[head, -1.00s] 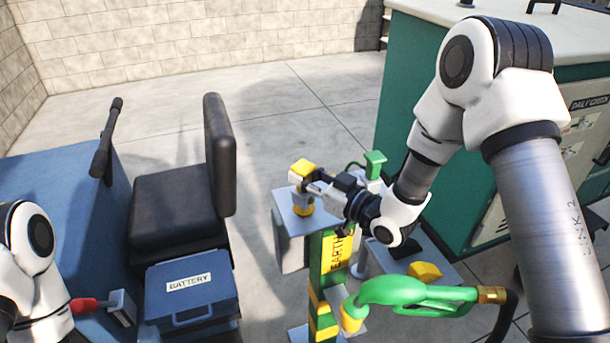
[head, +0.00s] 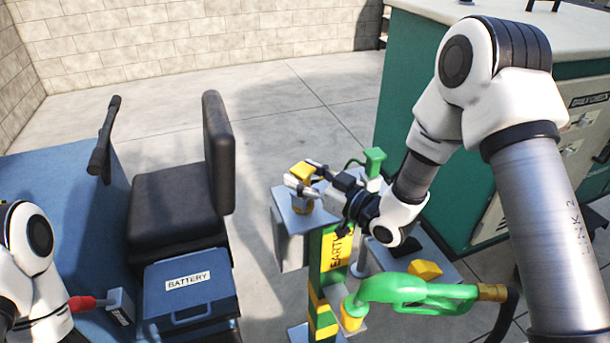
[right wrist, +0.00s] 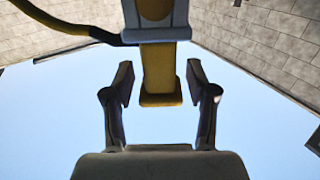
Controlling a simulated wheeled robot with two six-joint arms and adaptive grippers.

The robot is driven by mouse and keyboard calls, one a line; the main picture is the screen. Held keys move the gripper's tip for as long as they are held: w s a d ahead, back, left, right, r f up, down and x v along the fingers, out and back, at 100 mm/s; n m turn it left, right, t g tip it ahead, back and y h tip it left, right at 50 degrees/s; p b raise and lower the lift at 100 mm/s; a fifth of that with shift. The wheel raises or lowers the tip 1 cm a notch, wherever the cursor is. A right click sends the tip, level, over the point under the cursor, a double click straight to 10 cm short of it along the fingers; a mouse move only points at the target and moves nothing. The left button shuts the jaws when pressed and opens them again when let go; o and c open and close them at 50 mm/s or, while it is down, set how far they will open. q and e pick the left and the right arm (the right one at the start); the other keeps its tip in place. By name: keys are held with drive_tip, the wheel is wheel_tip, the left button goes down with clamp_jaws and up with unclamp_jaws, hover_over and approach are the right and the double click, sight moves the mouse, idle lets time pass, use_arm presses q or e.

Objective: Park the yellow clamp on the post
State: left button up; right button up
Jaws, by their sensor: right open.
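The yellow clamp (head: 302,169) sits on top of a short grey upright with a yellow collar, above the grey plate beside the green-and-yellow EARTH post (head: 335,249). My right gripper (head: 300,173) is open, with its fingers spread on either side of the clamp. In the right wrist view the clamp's yellow end (right wrist: 160,80) reaches down between the open fingers (right wrist: 160,105), with a visible gap on each side. How the clamp grips the upright is hidden. My left arm shows at the left edge, but its gripper is out of view.
A green fuel nozzle (head: 415,293) lies in front of the post. A green block (head: 374,161) stands behind my right wrist. The blue battery case (head: 189,291) and black seat (head: 175,205) are to the left. A green cabinet (head: 405,75) stands behind.

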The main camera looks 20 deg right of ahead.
drive_tip(key=v, duration=1.2)
drive_tip(key=s+a+f+g+h, duration=0.25)
drive_tip(key=s+f+g, duration=0.3)
drive_tip(key=f, duration=0.75)
drive_tip(key=s+a+f+g+h, duration=0.3)
drive_tip(key=s+f, duration=0.4)
drive_tip(key=f, duration=0.7)
drive_tip(key=s+d+f+m+g+h, duration=0.2)
drive_tip(key=s+d+f+m+g, duration=0.1)
drive_tip(key=s, duration=0.3)
drive_tip(key=s+d+f+m+g+h, duration=0.2)
drive_tip(key=s+d+f+m+g, duration=0.1)
drive_tip(key=s, duration=0.3)
drive_tip(key=shift+s+d+f+m+g, duration=0.15)
drive_tip(key=shift+s+d+m+g, duration=0.1)
drive_tip(key=shift+m+g, duration=0.25)
